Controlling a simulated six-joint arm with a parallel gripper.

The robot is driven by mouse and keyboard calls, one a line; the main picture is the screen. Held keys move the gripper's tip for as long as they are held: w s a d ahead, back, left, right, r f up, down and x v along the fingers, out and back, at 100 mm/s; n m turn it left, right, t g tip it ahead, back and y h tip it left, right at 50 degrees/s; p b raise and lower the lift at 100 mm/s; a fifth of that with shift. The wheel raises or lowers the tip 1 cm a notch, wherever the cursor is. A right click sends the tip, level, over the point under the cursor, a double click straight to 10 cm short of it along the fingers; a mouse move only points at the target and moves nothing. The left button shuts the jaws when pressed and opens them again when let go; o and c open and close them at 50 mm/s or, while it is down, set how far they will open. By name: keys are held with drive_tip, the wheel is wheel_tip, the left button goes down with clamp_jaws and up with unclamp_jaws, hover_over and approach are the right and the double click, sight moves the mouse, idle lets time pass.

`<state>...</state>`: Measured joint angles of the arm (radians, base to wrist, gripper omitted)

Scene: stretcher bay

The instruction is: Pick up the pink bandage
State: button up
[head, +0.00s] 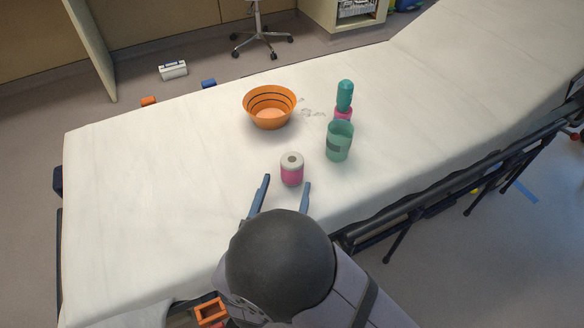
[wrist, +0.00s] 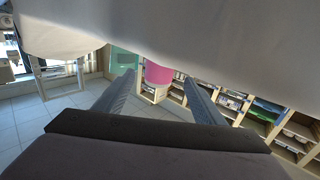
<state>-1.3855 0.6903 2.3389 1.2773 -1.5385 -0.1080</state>
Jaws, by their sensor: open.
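The pink bandage (head: 292,174) is a short upright roll with a pale top and a dark centre hole. It stands on the white stretcher sheet (head: 180,170). In the wrist view the bandage (wrist: 158,73) shows as a pink shape ahead of my fingers, with the picture turned over. My gripper (head: 286,184) is open and empty, its blue-grey fingers low near the sheet. The fingertips lie just on the near side of the bandage, one to its left and one to its right. I cannot tell whether they touch it. In the wrist view my gripper (wrist: 160,88) also shows spread fingers.
A green cup (head: 339,141) stands close behind and right of the bandage. Behind it is a teal bottle (head: 345,95) with a pink base. An orange bowl (head: 270,92) stands farther back. The sheet left of the bandage is clear. A black side rail (head: 440,205) runs along the right edge.

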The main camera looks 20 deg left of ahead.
sight(289, 176)
drive_tip(key=shift+w+a, duration=0.15)
drive_tip(key=shift+w, duration=1.7)
drive_tip(key=shift+w+a, duration=0.15)
drive_tip(key=shift+w, duration=1.65)
drive_tip(key=c, duration=1.1)
